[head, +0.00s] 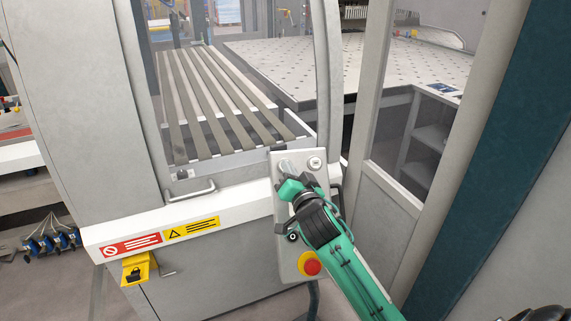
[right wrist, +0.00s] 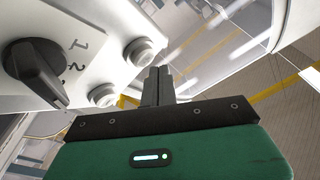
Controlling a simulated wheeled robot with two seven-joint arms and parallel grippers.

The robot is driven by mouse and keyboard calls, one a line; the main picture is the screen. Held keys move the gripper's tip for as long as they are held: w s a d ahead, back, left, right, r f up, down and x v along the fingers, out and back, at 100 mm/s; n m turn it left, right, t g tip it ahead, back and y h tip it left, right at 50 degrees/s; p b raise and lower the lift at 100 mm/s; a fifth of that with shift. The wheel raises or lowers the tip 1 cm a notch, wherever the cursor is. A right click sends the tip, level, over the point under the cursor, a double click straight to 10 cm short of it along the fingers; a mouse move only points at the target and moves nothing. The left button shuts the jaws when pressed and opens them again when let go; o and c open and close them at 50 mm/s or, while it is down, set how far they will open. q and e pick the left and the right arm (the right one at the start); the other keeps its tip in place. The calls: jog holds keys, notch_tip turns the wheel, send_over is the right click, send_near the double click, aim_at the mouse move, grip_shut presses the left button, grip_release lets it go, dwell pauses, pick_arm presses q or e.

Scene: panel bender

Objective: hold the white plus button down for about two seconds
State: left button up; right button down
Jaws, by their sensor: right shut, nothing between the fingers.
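The grey control panel (head: 288,262) stands upright on the machine's front corner. One white round button (head: 315,163) shows at its upper right; its mark is too small to read. In the right wrist view two white buttons show, an outer one (right wrist: 145,52) and a nearer one (right wrist: 103,95); I cannot tell which bears the plus. My right gripper (head: 285,166) is shut and empty at the panel's upper left, hiding part of its face. In the right wrist view its fingertips (right wrist: 159,70) appear beside the buttons; contact is not clear. My left gripper is not in view.
A black selector knob (right wrist: 35,72) sits beside the buttons. A red emergency stop (head: 312,267) is low on the panel. A metal handle (head: 190,191), warning labels (head: 192,229) and a yellow padlock bracket (head: 137,269) lie left. A glazed door frame (head: 385,200) stands right.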

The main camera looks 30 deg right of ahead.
jog(key=shift+r, duration=0.1)
jog(key=s+r+p, duration=0.1)
jog(key=s, duration=0.1)
jog(key=s+a+r+p, duration=0.1)
jog(key=s+r+p, duration=0.1)
jog(key=shift+a, duration=0.1)
dwell(0.5)
dwell(0.4)
